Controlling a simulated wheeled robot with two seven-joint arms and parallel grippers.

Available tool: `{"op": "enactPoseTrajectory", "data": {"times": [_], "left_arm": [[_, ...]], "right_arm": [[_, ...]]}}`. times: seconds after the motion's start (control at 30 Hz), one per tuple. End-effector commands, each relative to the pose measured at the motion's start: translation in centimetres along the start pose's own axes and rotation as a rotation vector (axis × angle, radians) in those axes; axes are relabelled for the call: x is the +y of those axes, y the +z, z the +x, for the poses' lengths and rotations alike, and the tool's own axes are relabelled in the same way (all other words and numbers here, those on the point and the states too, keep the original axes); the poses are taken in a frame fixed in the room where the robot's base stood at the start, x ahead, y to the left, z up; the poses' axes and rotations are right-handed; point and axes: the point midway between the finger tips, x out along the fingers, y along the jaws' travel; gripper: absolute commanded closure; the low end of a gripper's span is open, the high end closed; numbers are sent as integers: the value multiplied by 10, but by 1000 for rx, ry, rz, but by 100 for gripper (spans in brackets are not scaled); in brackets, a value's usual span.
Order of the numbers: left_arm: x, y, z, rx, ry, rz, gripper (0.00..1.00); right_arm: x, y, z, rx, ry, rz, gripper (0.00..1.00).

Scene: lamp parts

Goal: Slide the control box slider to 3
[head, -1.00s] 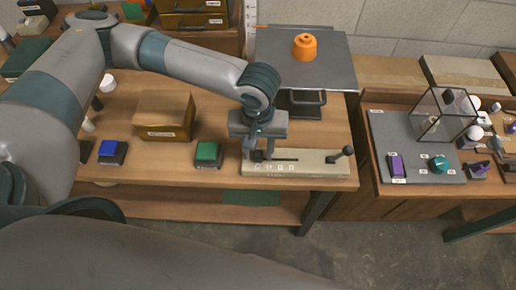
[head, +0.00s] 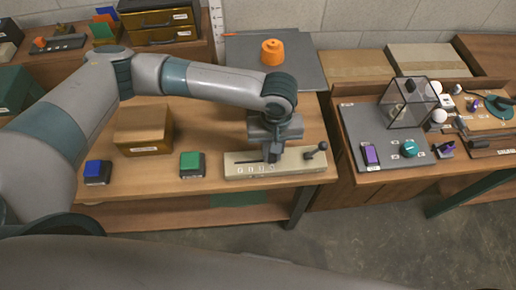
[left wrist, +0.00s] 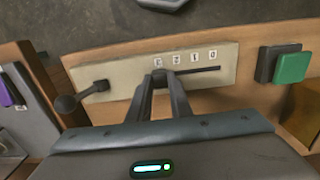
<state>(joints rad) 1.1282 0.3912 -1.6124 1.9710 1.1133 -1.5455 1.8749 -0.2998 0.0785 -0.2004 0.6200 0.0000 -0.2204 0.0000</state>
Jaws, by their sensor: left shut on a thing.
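The control box (head: 300,168) is a long beige box at the front edge of the wooden table. It has a dark slot and a row of number labels. In the left wrist view the control box (left wrist: 228,62) shows labels 2, 1 and 0 running rightward from a leftmost one that reads like 3. My left gripper (head: 271,156) is shut on the small dark slider (left wrist: 159,75), mostly hidden between the fingertips. In the left wrist view the gripper (left wrist: 160,78) is at the slot's left end, by the leftmost label. My right gripper is not in view.
A black ball-ended lever (head: 317,151) stands at the box's right end. A green button (head: 191,164), a blue button (head: 97,172) and a brown box (head: 143,130) are to the left. A grey plate with an orange part (head: 272,52) lies behind.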

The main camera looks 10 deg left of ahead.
Motion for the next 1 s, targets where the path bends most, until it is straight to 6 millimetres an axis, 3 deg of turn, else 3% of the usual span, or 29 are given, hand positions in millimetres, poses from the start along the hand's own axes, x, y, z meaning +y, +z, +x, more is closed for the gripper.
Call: {"op": "enactPoseTrajectory", "data": {"times": [0.3,0.33,0.4,0.77,1.0], "left_arm": [[5,-1,-1,2,9,-1,100],[5,-1,-1,2,9,-1,75],[5,-1,-1,2,9,-1,62],[4,0,-2,0,6,-1,62],[4,-1,-18,2,7,-1,62]], "right_arm": [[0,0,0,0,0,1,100],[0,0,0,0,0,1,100],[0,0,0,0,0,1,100],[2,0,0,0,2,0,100],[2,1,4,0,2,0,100]]}}
